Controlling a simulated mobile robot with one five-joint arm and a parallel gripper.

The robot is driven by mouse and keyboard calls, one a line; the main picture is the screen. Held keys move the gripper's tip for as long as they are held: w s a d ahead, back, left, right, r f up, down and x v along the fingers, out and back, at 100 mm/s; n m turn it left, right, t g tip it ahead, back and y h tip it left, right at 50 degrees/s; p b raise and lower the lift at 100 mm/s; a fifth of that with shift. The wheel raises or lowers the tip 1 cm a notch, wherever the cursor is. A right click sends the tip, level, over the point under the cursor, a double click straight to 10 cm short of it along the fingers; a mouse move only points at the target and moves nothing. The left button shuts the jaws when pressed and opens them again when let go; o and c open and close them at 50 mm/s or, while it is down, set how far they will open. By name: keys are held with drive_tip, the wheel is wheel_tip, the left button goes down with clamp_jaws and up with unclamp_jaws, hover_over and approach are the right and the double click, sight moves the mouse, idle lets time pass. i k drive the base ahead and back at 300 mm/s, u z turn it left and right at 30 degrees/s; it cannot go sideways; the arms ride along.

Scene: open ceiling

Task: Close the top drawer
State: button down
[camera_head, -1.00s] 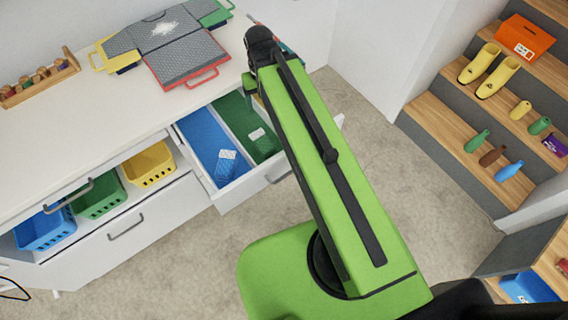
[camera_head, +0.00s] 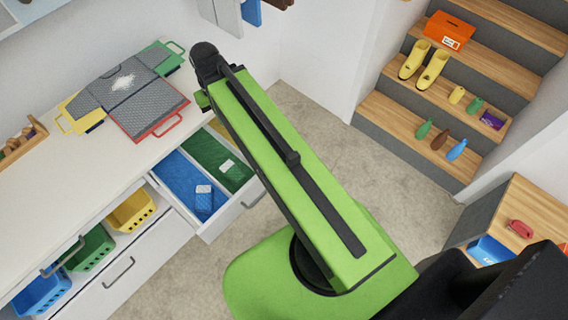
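The top drawer (camera_head: 213,229) is pulled out from the white cabinet below the countertop. Inside it are a blue compartment (camera_head: 180,178) and a green compartment (camera_head: 205,150), each holding a small patterned item. Part of its front and a metal handle (camera_head: 254,199) show just left of my green arm. The far end of the drawer runs behind my arm. The end of my arm is over the counter's right end near the wall. My gripper's fingers are hidden behind my arm, so I cannot see whether they are open or shut.
On the counter (camera_head: 80,170) lie grey boards with red, yellow and green handled frames (camera_head: 150,110). Yellow (camera_head: 132,210), green (camera_head: 90,250) and blue baskets (camera_head: 42,292) sit in the cabinet. Stairs (camera_head: 400,117) with boots and bottles stand at the right. Carpet (camera_head: 330,140) between is clear.

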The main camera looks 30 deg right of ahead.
sight(198, 161)
drive_tip(key=z, duration=0.1)
drive_tip(key=k, duration=1)
drive_tip(key=u, duration=1.7)
drive_tip(key=i, duration=1.4)
drive_tip(key=z, duration=1.55)
